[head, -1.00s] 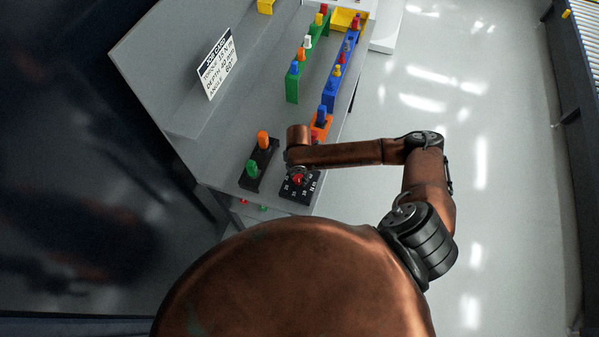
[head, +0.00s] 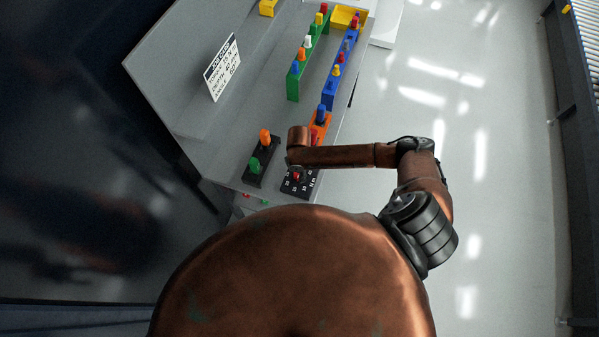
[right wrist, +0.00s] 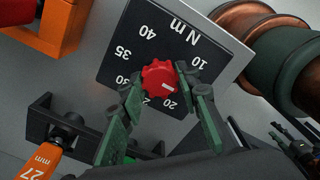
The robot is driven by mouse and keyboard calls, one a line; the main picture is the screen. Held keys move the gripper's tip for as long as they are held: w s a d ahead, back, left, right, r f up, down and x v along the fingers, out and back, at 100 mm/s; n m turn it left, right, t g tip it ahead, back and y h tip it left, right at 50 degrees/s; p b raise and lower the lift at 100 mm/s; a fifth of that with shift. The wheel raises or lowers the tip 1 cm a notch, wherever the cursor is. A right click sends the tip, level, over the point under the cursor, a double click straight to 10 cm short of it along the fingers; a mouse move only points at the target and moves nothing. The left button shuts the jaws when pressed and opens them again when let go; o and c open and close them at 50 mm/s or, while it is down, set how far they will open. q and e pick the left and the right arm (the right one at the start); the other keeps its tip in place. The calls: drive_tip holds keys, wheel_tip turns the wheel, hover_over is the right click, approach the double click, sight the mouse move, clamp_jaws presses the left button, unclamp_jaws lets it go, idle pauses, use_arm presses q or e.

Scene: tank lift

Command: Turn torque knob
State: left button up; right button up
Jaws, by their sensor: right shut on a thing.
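The red torque knob (right wrist: 158,77) sits on a black dial plate (right wrist: 130,40) with white numbers and "N m". In the right wrist view the knob lies between the green-padded fingers of my right gripper (right wrist: 161,88), which is shut on it. A small white mark on the knob's face points toward the lower right, near the 20. Part of the scale below the knob is hidden. In the head view the dial plate (head: 302,188) is at the table's near end, with my right gripper (head: 297,171) over it. My left gripper is not in view.
Beside the dial a black holder (head: 261,170) carries an orange-handled tool (head: 265,138) and a green one (head: 254,165). An orange block (head: 319,133), green rack (head: 294,88) and blue rack (head: 329,93) stand farther back. A sign (head: 222,68) stands at left. Open floor lies to the right.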

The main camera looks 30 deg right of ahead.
drive_tip(key=shift+w+a, duration=0.1)
drive_tip(key=o, duration=1.2)
drive_tip(key=shift+c, duration=0.2)
wheel_tip(320, 180, up, 12)
